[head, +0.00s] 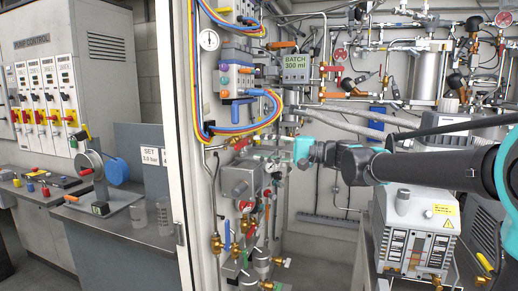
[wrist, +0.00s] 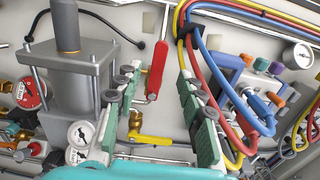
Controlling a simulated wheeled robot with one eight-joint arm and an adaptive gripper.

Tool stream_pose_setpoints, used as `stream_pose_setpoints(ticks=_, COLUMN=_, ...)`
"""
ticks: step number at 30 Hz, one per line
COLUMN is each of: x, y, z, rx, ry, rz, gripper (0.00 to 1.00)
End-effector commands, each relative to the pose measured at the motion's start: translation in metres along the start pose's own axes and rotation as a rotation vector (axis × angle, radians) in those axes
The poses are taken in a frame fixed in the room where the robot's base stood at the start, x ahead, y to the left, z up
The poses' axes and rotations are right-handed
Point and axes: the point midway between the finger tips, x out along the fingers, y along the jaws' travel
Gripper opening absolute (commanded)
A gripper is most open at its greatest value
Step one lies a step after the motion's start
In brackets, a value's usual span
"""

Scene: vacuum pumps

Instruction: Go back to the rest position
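My gripper (head: 285,152) is at the middle of the head view, at the end of my arm, which reaches in from the right. It points left into the pump cabinet, in front of the pipes and valves. In the wrist view my gripper (wrist: 156,82) has its two green-padded fingers spread wide apart. Nothing is held between them. A red lever handle (wrist: 156,66) and a yellow valve handle (wrist: 150,139) show in the gap between the fingers; I cannot tell how far behind them they are.
Coloured hoses (head: 277,112) loop close above my gripper, and a grey box (head: 238,184) sits below it. A white-framed door post (head: 177,130) stands to the left. A white pump unit (head: 414,225) stands below my arm. The floor area left of that unit looks clear.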

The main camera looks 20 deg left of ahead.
Motion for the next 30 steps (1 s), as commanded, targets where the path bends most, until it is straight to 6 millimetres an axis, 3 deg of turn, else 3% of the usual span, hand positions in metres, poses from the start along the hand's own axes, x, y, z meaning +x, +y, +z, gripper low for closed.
stream_pose_setpoints(ticks=7, x=0.000, y=0.001, z=0.000, rx=-0.001, ry=0.001, rz=0.003, gripper=0.39)
stream_pose_setpoints(ticks=11, x=-0.010, y=0.025, z=0.003, rx=-0.027, ry=0.015, rz=0.064, gripper=0.39)
stream_pose_setpoints(ticks=14, x=-0.031, y=0.071, z=0.007, rx=-0.072, ry=0.043, rz=0.179, gripper=0.39)
stream_pose_setpoints(ticks=20, x=-0.099, y=0.189, z=0.021, rx=-0.180, ry=0.111, rz=0.501, gripper=0.39)
stream_pose_setpoints(ticks=24, x=-0.159, y=0.265, z=0.035, rx=-0.242, ry=0.153, rz=0.733, gripper=0.39)
stream_pose_setpoints(ticks=30, x=-0.257, y=0.358, z=0.064, rx=-0.310, ry=0.206, rz=1.076, gripper=0.39)
